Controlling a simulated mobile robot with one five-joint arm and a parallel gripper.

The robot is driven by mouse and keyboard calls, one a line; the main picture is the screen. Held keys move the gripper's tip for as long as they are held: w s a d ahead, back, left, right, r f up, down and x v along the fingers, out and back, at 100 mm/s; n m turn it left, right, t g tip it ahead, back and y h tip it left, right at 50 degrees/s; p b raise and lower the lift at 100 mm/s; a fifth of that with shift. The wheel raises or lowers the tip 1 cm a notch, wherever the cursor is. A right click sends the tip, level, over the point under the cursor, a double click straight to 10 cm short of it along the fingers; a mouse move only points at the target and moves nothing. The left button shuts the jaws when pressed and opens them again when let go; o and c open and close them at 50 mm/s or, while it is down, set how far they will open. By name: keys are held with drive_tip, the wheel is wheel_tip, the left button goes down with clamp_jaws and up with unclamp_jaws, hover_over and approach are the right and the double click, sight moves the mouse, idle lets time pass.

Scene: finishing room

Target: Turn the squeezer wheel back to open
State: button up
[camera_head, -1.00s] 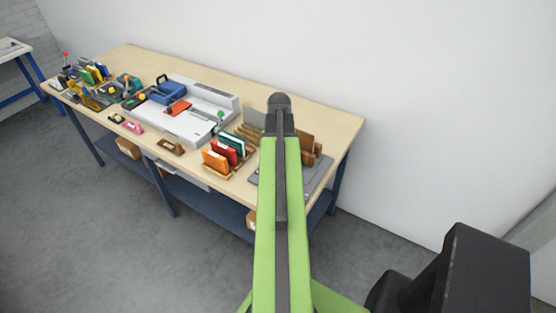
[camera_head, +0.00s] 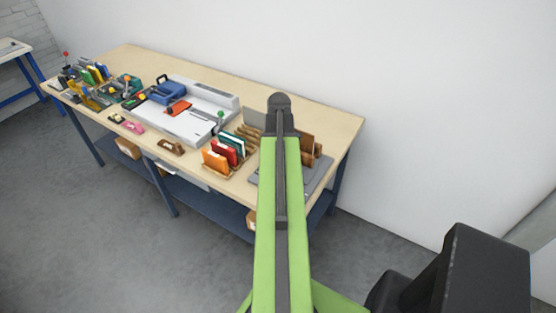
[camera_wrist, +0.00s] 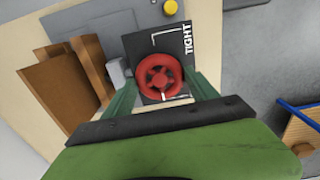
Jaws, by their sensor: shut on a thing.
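The squeezer wheel is a red spoked handwheel (camera_wrist: 160,77) in the middle of the wrist view. It sits in front of a dark panel (camera_wrist: 183,28) with a white line and the word TIGHT. A small white mark shows at the wheel's lower rim. My gripper (camera_wrist: 160,95) has a green finger on each side of the wheel and is shut on it. The fingertips are partly hidden by the wheel and the wrist. In the head view my arm hides the wheel and the gripper.
Brown boards (camera_wrist: 62,88) stand in a rack left of the wheel. A yellow knob (camera_wrist: 171,7) sits above it. In the head view, the workbench (camera_head: 335,122) carries coloured folders (camera_head: 222,152) and a white machine (camera_head: 190,122). Open floor (camera_head: 120,240) lies in front.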

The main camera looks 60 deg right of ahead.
drive_tip(key=shift+n, duration=0.6)
drive_tip(key=shift+n, duration=0.3)
drive_tip(key=o, duration=1.3)
drive_tip(key=shift+o, duration=0.2)
wheel_tip(320, 180, up, 17)
drive_tip(key=p, duration=1.7)
drive_tip(key=shift+r, duration=0.2)
drive_tip(key=shift+f, duration=0.1)
